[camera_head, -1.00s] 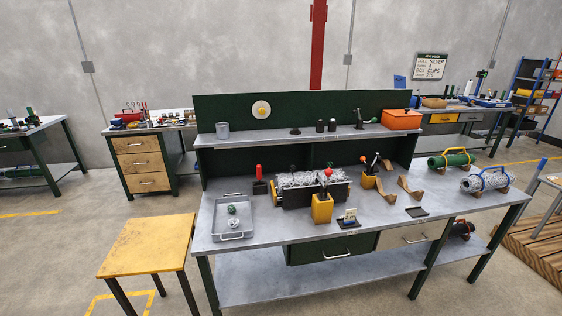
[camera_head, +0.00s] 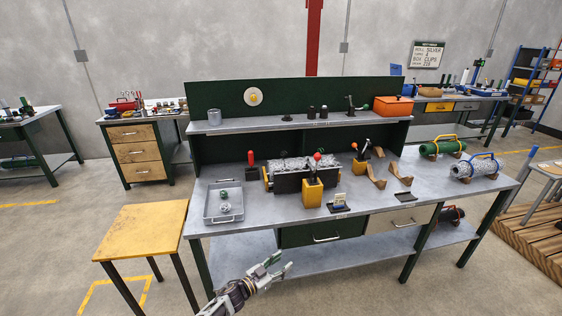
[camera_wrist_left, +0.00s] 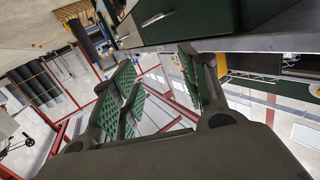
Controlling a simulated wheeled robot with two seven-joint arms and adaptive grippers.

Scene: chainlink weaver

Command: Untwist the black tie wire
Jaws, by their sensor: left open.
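I cannot make out the black tie wire in either view. On the right end of the bench lie a silver mesh roll (camera_head: 474,168) with blue and yellow bands and a green roll (camera_head: 442,147) with yellow parts; no black wire can be told on them at this size. My left gripper (camera_head: 281,265) is open and empty, in front of the bench and below the top's front edge. It also shows in the left wrist view (camera_wrist_left: 165,90), fingers apart with nothing between them. My right gripper is not in view.
The workbench (camera_head: 265,226) carries a grey tray (camera_head: 209,216), a mesh-filled fixture (camera_head: 292,180), yellow tool holders (camera_head: 312,194) and brown cradles (camera_head: 377,180). A drawer (camera_head: 322,233) hangs under its top. A yellow stool (camera_head: 146,226) stands left. A wooden pallet (camera_head: 535,233) lies right.

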